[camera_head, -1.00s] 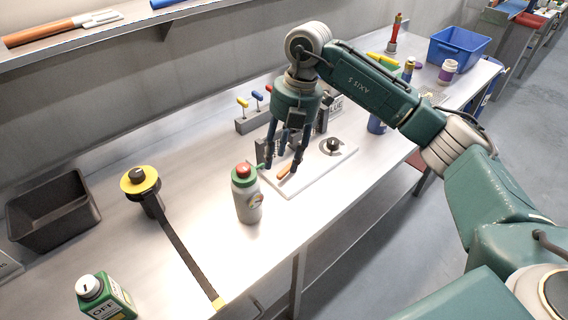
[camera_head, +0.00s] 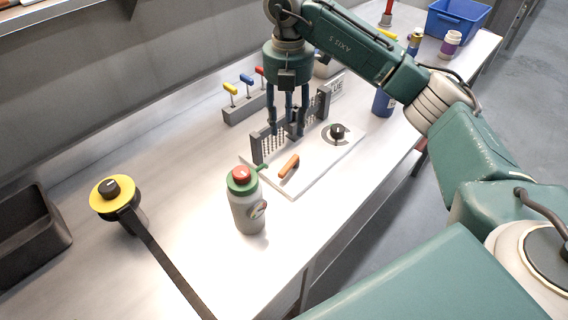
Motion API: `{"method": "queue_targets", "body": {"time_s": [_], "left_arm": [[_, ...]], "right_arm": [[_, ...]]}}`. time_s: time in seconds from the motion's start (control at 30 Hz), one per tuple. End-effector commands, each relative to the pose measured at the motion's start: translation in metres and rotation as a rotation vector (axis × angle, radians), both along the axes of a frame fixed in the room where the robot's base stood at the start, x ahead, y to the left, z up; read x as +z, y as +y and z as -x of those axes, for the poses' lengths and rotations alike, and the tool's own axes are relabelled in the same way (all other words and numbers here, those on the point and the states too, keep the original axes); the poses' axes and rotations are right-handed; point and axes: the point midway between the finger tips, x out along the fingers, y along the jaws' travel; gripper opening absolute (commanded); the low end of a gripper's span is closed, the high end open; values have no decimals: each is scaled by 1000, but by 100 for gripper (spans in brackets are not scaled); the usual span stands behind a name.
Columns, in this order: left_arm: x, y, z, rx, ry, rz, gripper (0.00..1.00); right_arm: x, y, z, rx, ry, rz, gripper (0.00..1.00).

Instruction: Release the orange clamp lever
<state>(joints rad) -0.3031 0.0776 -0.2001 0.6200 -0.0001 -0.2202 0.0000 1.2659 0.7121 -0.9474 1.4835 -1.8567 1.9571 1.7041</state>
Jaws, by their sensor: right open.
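The orange clamp lever (camera_head: 289,166) lies on the white base plate (camera_head: 318,172) of a fixture, toward its near left side. A dark grey finned block (camera_head: 257,150) stands along the back of the plate, and a round black knob (camera_head: 337,131) sits at the plate's right. My right gripper (camera_head: 285,133) points down above the finned block, behind the lever. Its fingers are apart and it is clear of the lever. My left gripper is not in view.
A grey bottle (camera_head: 248,212) with a green and red cap stands close to the plate's left corner. A yellow-topped reel with a black strap (camera_head: 109,196) and a dark bin (camera_head: 28,240) are at left. Colored-handled tools in a rack (camera_head: 240,108) stand behind. A blue bin (camera_head: 455,20) is far right.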

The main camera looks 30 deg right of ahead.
Motion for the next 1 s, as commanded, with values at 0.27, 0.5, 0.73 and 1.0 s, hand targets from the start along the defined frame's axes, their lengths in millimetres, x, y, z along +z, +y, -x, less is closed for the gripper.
{"method": "queue_targets", "body": {"time_s": [0.27, 0.5, 0.73, 1.0], "left_arm": [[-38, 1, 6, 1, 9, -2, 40], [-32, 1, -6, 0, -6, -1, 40], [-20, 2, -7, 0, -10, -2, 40], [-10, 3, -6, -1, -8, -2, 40]], "right_arm": [[-37, 0, 0, 1, -1, 0, 42], [-51, 0, 1, 0, 4, 0, 42], [-93, 0, 2, 1, 5, 1, 42], [-134, 0, 0, 0, 2, 0, 42]]}}
